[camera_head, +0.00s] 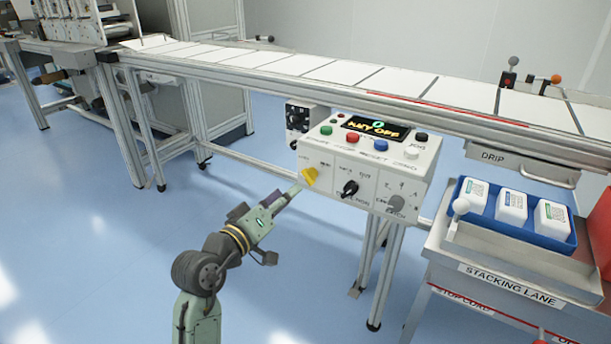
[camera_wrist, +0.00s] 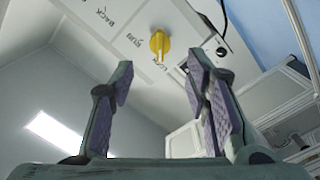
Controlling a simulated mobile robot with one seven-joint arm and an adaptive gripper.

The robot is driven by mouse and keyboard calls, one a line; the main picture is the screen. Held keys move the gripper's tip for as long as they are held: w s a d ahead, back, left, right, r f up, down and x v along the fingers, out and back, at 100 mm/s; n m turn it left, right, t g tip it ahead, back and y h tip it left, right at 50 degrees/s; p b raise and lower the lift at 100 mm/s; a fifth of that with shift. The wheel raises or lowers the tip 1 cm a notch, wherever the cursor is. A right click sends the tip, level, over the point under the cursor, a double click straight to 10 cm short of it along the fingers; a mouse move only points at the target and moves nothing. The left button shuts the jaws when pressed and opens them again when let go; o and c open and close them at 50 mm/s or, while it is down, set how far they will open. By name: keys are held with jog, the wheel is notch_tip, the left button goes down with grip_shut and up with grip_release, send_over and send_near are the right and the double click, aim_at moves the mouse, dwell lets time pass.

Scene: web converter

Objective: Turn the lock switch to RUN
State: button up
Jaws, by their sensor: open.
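The lock switch is a yellow knob (camera_head: 310,177) at the lower left of the white control box's (camera_head: 424,157) front. It also shows in the wrist view (camera_wrist: 160,43), between and beyond my fingertips, with RUN lettering beside it. My gripper (camera_head: 294,191) is just in front of the knob at its lower left. In the wrist view my gripper (camera_wrist: 158,72) has its two purple-padded fingers apart with nothing between them. The fingers look apart from the knob. The box's display (camera_head: 375,128) reads KEY OFF.
A black selector knob (camera_head: 349,188) sits right of the yellow knob, with a grey dial (camera_head: 396,204) farther right. Colored push buttons line the box top. A conveyor (camera_head: 330,75) runs behind. A blue tray (camera_head: 467,222) with white bottles stands at right. The floor at left is clear.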

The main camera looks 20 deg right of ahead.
aim_at(304, 178)
jog(key=p+x, duration=0.2)
jog(key=x, duration=0.2)
jog(key=p+x, duration=0.2)
jog(key=x, duration=0.2)
jog(key=shift+w+d+r, duration=0.2)
jog(key=shift+w+d+f, duration=0.15)
jog(key=shift+w+d, duration=0.1)
jog(key=shift+c, duration=0.2)
grip_shut()
